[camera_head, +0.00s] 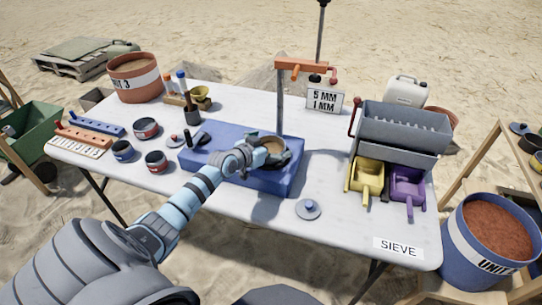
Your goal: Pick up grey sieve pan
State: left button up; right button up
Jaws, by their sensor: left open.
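A round pan (285,160) with a dark grey rim and a brownish inside sits on the blue block (291,184) at the middle of the table, and it looks like the grey sieve pan. My left arm reaches in from the lower left. My left gripper (268,151) is open at the pan's near left side and hides part of it. Whether the fingers touch the rim cannot be told. My right gripper is not in view.
A flat grey lid (308,210) lies in front of the block. An upright post (280,105) with an orange clamp stands behind the pan. The grey sorter (402,130) with yellow (366,177) and purple scoops (407,188) stands right. Several small pots fill the left side.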

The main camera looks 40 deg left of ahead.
pick_arm(q)
jog(key=shift+s+r, duration=0.1)
jog(key=shift+r, duration=0.05)
jog(key=c, duration=1.3)
